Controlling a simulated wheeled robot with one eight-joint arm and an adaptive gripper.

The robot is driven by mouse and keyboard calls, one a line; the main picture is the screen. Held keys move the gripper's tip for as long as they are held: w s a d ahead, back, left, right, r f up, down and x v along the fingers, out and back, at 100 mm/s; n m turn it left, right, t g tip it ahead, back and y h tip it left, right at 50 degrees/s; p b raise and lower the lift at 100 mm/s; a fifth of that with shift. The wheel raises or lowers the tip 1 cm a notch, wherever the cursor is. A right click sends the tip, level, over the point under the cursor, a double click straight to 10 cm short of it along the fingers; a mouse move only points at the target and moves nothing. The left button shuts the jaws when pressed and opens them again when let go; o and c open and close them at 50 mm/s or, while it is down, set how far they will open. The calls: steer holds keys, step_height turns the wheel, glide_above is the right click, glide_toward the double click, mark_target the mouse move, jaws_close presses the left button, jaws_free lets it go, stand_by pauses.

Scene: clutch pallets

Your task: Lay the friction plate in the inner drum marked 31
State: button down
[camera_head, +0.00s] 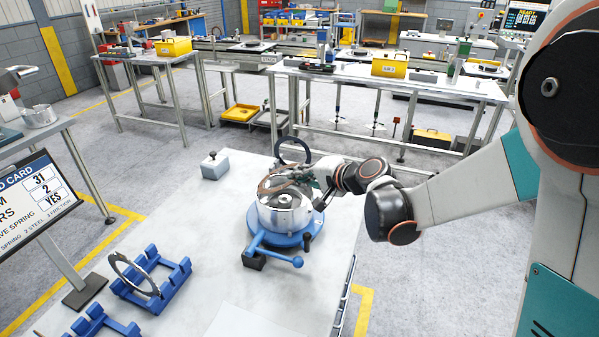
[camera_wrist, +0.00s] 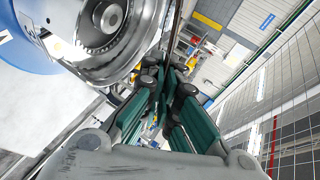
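A silver drum (camera_head: 284,212) sits on a round blue fixture (camera_head: 262,240) on the bench; a number on it is not readable. In the wrist view the drum (camera_wrist: 85,60) is at the upper left, its toothed bore showing. My gripper (camera_head: 312,178) is at the drum's upper right, its green fingers (camera_wrist: 165,82) close together. They appear shut on a thin brown friction plate (camera_head: 268,186), seen nearly edge-on in the wrist view (camera_wrist: 176,30). The plate is tilted over the drum's top; whether it touches the drum cannot be told.
A steel ring (camera_head: 120,265) stands in a blue rack (camera_head: 168,290) at front left, with another blue rack below. A black ring (camera_head: 306,146) is upright behind the drum. A grey block (camera_head: 215,168) sits at the back left. A card (camera_head: 35,205) shows 31, 2, YES.

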mark_target(285, 202)
steer(key=shift+f+b, duration=1.55)
steer(key=shift+f, duration=0.5)
steer(key=c, duration=1.7)
jaws_free()
steer(key=shift+s+f+b, duration=0.15)
steer(key=shift+f+b, duration=0.4)
steer(key=shift+f, duration=0.05)
steer(key=shift+d, duration=0.1)
